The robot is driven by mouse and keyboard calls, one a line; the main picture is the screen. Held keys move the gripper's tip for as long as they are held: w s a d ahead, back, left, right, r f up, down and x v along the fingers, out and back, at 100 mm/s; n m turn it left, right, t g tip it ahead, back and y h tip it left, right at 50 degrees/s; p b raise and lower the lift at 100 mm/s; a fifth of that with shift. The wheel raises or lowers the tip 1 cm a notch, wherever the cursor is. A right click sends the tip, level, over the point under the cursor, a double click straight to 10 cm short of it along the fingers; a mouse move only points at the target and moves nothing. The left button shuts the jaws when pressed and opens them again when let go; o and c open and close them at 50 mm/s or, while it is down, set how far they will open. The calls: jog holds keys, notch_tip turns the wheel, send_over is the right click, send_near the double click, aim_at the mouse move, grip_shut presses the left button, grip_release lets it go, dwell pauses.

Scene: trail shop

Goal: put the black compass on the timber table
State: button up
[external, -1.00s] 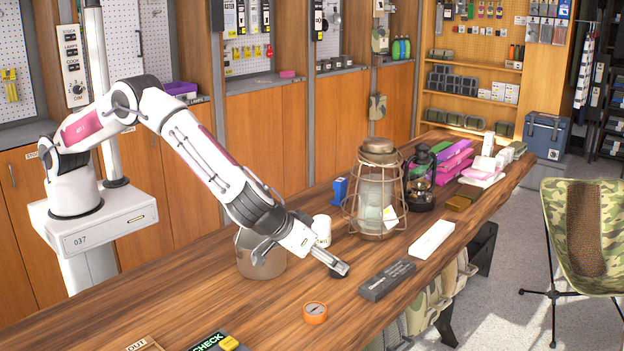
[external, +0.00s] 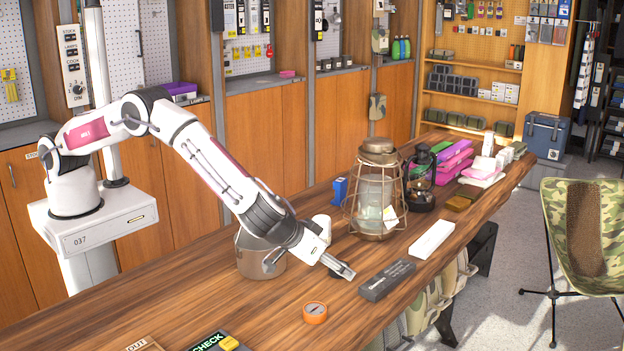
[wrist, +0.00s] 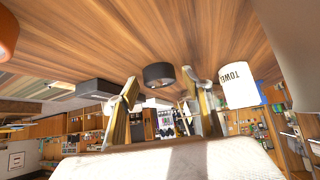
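The black compass (wrist: 158,75) shows in the wrist view as a short dark cylinder on the timber table (wrist: 150,30), which appears at the top of this upside-down view. My gripper (wrist: 163,92) is open, with one finger to each side of the compass in the picture; I see no contact. In the external view my gripper (external: 309,267) is low over the timber table (external: 200,312), between the metal pot and the grey box.
An orange compass (external: 315,313) lies near the front edge. A grey box (external: 387,280) is right of my gripper. A caged lantern (external: 375,190) is further back. The front left table is mostly bare.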

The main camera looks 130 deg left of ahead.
jog(key=c, duration=0.9)
jog(key=shift+r, duration=0.1)
jog(key=shift+r, duration=4.95)
